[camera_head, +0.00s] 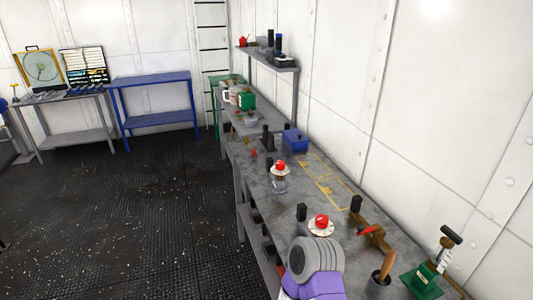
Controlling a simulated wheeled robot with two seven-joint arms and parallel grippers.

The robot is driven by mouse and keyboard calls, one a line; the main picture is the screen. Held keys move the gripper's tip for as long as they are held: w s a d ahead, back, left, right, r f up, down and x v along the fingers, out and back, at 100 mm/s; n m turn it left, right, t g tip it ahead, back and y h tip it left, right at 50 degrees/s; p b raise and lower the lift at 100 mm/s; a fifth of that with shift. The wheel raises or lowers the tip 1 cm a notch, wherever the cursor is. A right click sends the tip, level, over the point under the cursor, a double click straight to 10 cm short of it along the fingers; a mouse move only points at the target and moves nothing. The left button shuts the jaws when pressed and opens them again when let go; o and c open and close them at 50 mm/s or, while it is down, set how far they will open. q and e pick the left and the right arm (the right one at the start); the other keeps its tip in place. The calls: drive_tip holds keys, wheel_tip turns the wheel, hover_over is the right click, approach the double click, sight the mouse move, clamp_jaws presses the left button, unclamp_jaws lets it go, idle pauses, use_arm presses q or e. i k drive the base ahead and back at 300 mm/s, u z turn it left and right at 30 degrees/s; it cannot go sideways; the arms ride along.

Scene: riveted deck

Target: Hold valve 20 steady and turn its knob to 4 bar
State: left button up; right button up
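Two valves with red knobs stand on the grey workbench (262,185). The nearer one has a red knob (321,220) over a pale round dial (320,229), and its body is partly hidden behind my purple and grey arm part. The farther one has a red knob (279,165) over a pale dial (281,171) with a greyish body below. Dial marks and valve numbers are too small to read, so I cannot tell which is valve 20. Neither gripper's fingers show.
Near the right front are a brown clamp-like tool with a red handle (367,231), a wooden-handled tool in a cup (382,273) and a green-based device (422,280). A blue box (295,139) stands farther back. The floor left of the bench is clear.

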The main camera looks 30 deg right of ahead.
sight(280, 165)
drive_tip(key=i, duration=3.2)
drive_tip(key=z, duration=3.25)
